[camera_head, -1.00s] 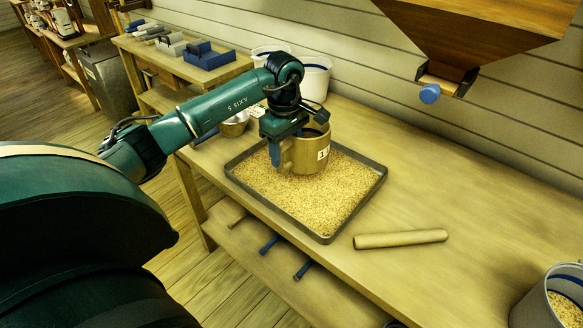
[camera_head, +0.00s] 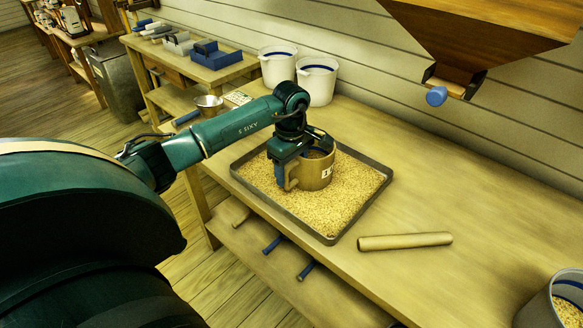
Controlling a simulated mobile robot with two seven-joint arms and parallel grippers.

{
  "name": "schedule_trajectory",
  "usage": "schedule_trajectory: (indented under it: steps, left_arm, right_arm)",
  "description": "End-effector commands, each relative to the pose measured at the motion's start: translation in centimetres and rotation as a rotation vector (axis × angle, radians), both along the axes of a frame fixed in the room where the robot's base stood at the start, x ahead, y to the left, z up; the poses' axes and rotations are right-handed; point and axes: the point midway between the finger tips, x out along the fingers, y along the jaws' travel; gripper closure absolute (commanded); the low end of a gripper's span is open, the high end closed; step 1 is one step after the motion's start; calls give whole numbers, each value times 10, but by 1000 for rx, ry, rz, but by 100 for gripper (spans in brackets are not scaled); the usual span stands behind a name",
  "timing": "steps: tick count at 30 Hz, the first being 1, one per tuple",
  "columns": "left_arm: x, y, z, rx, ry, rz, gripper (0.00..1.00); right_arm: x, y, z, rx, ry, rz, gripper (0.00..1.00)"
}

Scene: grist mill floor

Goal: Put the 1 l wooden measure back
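The wooden measure (camera_head: 316,175), a tan round cup with a side handle and a small white label, is upright over the grain in a shallow dark tray (camera_head: 345,236). Its lower edge is at or in the grain; I cannot tell whether it rests there. My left gripper (camera_head: 288,178) points down at its handle side and appears shut on the measure; the arm partly hides the grip and rim. My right gripper is not in view.
A wooden roller (camera_head: 405,241) lies right of the tray, with bare bench (camera_head: 470,190) around it. A wooden hopper (camera_head: 470,45) overhangs the back. A grain bucket (camera_head: 550,305) is front right.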

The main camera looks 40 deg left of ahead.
Motion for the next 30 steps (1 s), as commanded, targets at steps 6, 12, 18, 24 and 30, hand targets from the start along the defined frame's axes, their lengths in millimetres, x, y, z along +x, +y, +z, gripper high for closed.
schedule_trajectory:
  steps: [6,12,18,24,30]
  left_arm:
    - [0,0,0,0,1,0,26]
    - [0,0,2,0,1,0,26]
    - [1,1,24,3,-5,1,26]
    - [1,1,68,2,-5,0,26]
    - [0,1,105,1,-3,0,26]
  right_arm:
    - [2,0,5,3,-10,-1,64]
    - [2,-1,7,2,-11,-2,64]
    - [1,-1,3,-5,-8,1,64]
    - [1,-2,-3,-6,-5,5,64]
    - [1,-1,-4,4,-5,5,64]
